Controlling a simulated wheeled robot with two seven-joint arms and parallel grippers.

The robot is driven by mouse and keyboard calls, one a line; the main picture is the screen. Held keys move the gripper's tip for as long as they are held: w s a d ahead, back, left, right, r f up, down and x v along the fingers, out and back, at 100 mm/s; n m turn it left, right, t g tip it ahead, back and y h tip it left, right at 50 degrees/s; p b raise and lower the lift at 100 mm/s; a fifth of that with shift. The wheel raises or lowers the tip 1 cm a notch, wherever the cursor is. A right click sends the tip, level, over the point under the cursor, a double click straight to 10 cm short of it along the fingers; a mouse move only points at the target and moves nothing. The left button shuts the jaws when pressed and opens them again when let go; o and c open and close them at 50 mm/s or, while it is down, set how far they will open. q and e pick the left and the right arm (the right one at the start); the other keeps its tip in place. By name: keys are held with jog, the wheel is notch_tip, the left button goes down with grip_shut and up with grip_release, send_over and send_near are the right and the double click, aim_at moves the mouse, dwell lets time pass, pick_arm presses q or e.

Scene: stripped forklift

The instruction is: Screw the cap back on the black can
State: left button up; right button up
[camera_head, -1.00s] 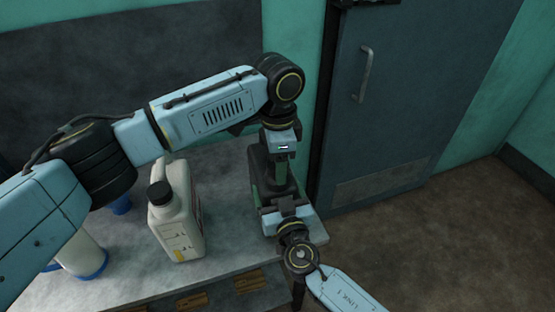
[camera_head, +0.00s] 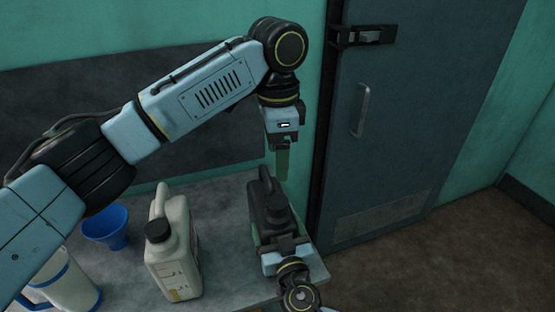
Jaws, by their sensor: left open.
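The black can (camera_head: 264,223) stands upright at the right end of the grey table. A dark round cap (camera_head: 277,204) sits on its neck; I cannot tell how tightly. My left gripper (camera_head: 282,170) is open and empty, pointing down above the can, behind and apart from the cap. My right gripper (camera_head: 286,244) is at the can's near side, touching or very close to it. Its fingers are dark against the can, so whether they are shut on it is unclear.
A white can (camera_head: 177,252) with a black cap stands left of the black can. A blue funnel (camera_head: 107,229) and a white jug (camera_head: 67,287) with blue trim stand further left. A grey door (camera_head: 400,130) is at the right, behind the table.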

jog(key=o, duration=1.6)
jog(key=shift+o, duration=0.8)
jog(key=shift+w, duration=0.1)
jog(key=b+v, duration=0.2)
jog(key=v, duration=1.1)
jog(key=shift+b, duration=0.4)
jog(key=shift+s+f, duration=0.1)
jog(key=shift+s, duration=0.15)
